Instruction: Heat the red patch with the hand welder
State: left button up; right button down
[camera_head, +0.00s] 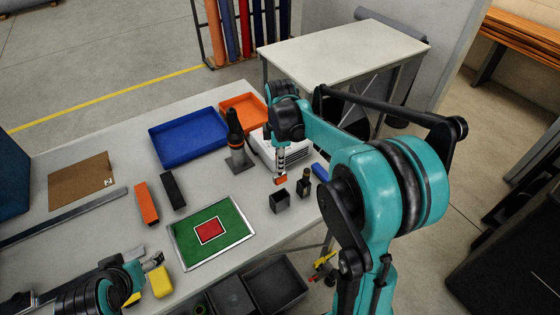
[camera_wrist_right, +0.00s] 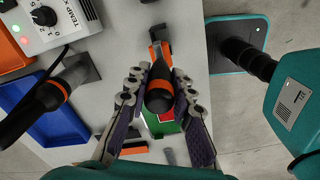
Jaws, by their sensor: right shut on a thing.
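The red patch (camera_head: 209,231) lies flat in the middle of a green plate (camera_head: 232,216) with a pale frame, at the front of the table. My right gripper (camera_head: 281,167) is above the table, to the right of and behind the plate. In the right wrist view its fingers are shut on a black-and-orange tool (camera_wrist_right: 160,98), seen nearly end-on; I cannot tell for sure that it is the hand welder. Another black tool with an orange ring (camera_head: 236,140) stands upright on a grey base. My left gripper (camera_head: 153,262) is near a yellow block (camera_head: 161,282); its opening is unclear.
A white control box (camera_head: 296,148) stands behind my right gripper; its dials show in the wrist view. A small black holder (camera_head: 279,202) and a dark bottle (camera_head: 304,186) are near the table's right edge. Blue (camera_head: 160,148) and orange (camera_head: 229,102) trays lie farther back.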

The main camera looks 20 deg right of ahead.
jog(key=shift+r+p, duration=1.2)
jog(key=shift+r, duration=0.7)
jog(key=shift+f, duration=0.1)
